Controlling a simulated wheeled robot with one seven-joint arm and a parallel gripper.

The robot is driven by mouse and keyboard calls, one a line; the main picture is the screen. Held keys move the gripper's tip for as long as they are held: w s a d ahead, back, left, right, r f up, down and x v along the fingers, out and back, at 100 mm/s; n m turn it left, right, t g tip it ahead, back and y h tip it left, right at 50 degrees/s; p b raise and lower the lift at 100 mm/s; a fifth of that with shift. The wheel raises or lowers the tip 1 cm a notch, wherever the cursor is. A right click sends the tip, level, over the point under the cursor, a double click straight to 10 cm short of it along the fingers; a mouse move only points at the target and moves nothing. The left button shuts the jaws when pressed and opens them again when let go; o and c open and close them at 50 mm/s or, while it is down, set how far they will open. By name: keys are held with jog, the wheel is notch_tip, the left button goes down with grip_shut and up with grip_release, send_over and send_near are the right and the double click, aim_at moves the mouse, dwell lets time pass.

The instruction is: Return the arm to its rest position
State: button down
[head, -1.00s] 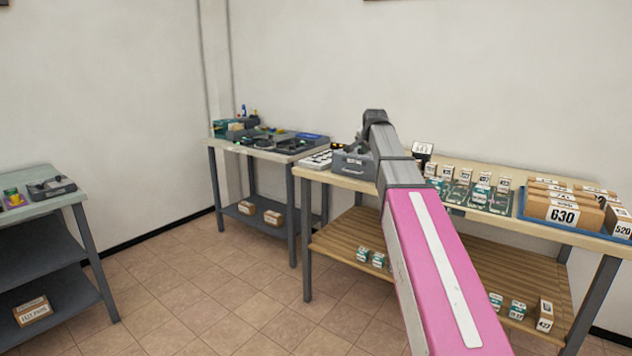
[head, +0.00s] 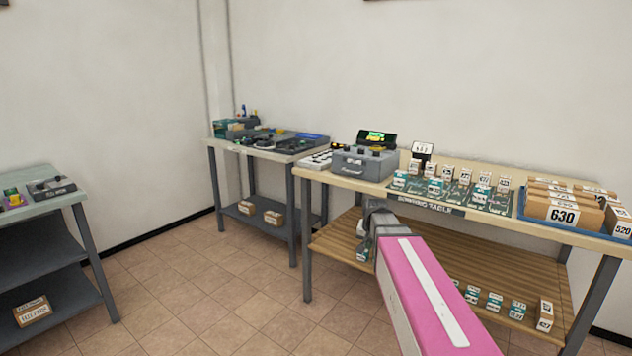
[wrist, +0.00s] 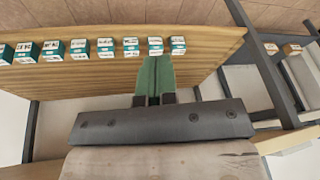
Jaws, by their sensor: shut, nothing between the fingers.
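My gripper (wrist: 154,78) shows in the wrist view with its green fingers shut together and nothing between them. It points toward the slatted wooden lower shelf (wrist: 95,82) of the sorting table, with a row of small green-and-white boxes (wrist: 78,50) beyond the fingertips. I cannot tell the exact gap to the shelf. In the head view my pink arm link (head: 430,295) rises from the bottom edge, and its grey joint (head: 381,218) is in front of the sorting table's front edge. My gripper is hidden in the head view.
The sorting table (head: 330,180) holds a grey machine (head: 362,163), small numbered boxes and a blue tray (head: 575,232) of parcels. Another table (head: 217,145) stands at the back, and a shelved table (head: 35,211) at the left. The tiled floor (head: 200,285) between them is clear.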

jog(key=s+f+n+g, duration=0.3)
jog(key=s+f, duration=1.1)
jog(key=s, duration=0.4)
jog(key=shift+s+n+g, duration=0.15)
jog(key=shift+n+g, duration=0.15)
jog(key=shift+g, duration=0.1)
jog(key=shift+a, duration=0.1)
